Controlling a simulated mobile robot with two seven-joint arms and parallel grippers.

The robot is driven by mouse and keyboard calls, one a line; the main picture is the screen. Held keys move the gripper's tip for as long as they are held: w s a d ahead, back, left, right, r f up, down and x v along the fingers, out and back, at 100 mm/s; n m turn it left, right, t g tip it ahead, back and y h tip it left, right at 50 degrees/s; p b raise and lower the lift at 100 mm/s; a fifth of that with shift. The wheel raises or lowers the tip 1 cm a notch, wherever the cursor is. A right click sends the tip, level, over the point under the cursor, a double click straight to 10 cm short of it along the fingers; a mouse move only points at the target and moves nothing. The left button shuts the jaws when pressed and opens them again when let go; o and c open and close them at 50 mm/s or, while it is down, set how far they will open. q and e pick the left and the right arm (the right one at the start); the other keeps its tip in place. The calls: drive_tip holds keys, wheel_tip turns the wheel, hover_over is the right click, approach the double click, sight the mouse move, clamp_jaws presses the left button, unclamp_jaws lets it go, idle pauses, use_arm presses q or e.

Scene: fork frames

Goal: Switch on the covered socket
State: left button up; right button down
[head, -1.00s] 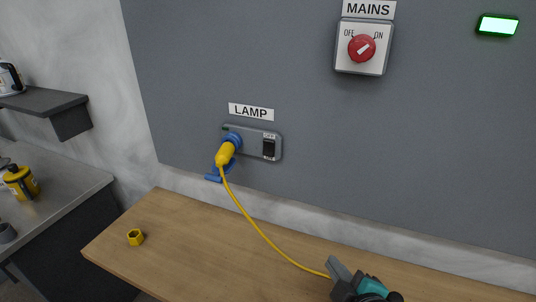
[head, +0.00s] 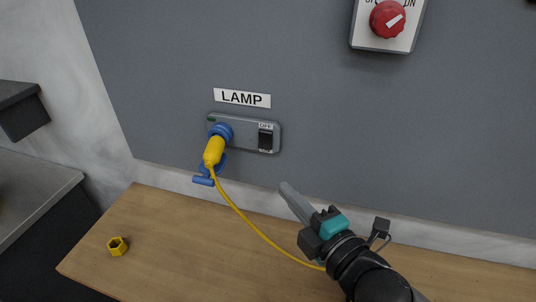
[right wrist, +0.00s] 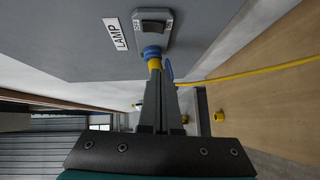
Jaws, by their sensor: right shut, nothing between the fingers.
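The covered socket (head: 246,134) is a grey plate on the wall panel under a LAMP label (head: 242,98). A yellow plug (head: 214,150) sits in its blue round inlet, and the blue cover (head: 204,180) hangs open below. The black rocker switch (head: 265,138) at the plate's right has an OFF label above it. It also shows in the right wrist view (right wrist: 153,27). My right gripper (head: 287,190) is shut and empty, below and right of the switch and apart from it. In the right wrist view its fingers (right wrist: 158,88) point towards the plug and socket. My left gripper is not in view.
A MAINS box with a red knob (head: 388,20) is higher on the panel, its pointer towards ON. A yellow cable (head: 250,225) runs from the plug across the wooden bench (head: 180,255). A yellow hexagonal nut (head: 118,246) lies at the bench's left.

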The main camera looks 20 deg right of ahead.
drive_tip(key=w, duration=0.1)
drive_tip(key=p, duration=0.2)
approach(262, 148)
drive_tip(key=w+a, duration=0.3)
drive_tip(key=w, duration=0.1)
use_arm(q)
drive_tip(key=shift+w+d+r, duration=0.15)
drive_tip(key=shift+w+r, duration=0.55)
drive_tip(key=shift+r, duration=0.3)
use_arm(e)
drive_tip(key=shift+w+d+f, duration=0.2)
drive_tip(key=shift+w+d, duration=0.5)
drive_tip(key=shift+w, duration=0.3)
drive_tip(key=shift+w+d+f+n+t+b, duration=0.2)
drive_tip(key=shift+w+f+n+t+b, duration=0.1)
drive_tip(key=shift+b, duration=0.65)
drive_tip(key=shift+r, duration=0.2)
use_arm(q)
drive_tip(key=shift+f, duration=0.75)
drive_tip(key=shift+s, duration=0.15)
use_arm(e)
drive_tip(key=shift+s+f, duration=0.1)
